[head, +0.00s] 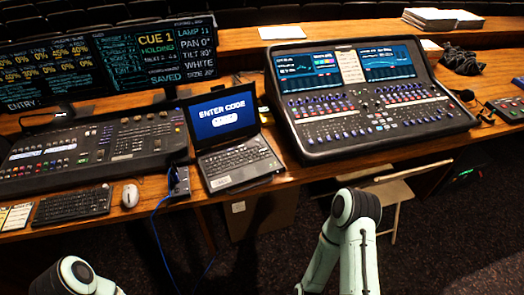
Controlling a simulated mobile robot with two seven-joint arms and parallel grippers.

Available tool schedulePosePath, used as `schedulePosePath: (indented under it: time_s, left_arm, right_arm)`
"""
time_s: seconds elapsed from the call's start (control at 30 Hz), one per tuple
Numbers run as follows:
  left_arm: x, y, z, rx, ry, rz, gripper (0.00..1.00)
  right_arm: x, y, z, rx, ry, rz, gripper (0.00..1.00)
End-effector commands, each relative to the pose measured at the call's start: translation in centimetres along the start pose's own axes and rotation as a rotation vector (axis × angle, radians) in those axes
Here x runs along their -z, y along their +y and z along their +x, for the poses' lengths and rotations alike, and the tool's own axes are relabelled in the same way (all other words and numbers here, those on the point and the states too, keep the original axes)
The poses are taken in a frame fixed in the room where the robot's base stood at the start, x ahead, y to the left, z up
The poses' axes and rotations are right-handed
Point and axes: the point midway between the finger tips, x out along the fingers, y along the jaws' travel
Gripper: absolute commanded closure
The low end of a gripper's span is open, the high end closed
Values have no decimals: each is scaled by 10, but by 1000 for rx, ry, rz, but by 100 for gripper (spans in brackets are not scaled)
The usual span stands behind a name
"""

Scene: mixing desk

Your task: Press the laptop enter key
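The open laptop (240,160) stands on the wooden desk between the two consoles. Its blue screen (222,115) reads "ENTER CODE" above a white entry box. Its dark keyboard faces me near the desk's front edge. The individual keys, including the enter key, are too small to tell apart. Parts of my pale green arms show low in the head view, one at the bottom left corner and one right of centre, both in front of the desk and apart from the laptop. No gripper fingers show.
A lighting console (95,150) stands left of the laptop, and a large mixing console (370,105) stands close on its right. A small box with a blue cable (179,182) sits beside the laptop. A separate keyboard (72,206) and white mouse (130,195) lie further left. A chair (395,190) stands below the desk.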

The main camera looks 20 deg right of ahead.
Motion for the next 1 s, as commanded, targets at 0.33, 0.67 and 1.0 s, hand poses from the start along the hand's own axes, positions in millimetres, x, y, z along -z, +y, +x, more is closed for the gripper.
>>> schedulePosePath:
  time_s: [0.33, 0.67, 1.0]
  left_arm:
    - [0, 0, 0, 0, 0, 0, 100]
    - [0, 0, 0, 0, 0, 0, 100]
    - [0, 0, 0, 0, 0, 0, 100]
  right_arm:
    - [0, 0, 0, 0, 0, 0, 43]
    - [0, 0, 0, 0, 0, 0, 100]
    - [0, 0, 0, 0, 0, 0, 100]
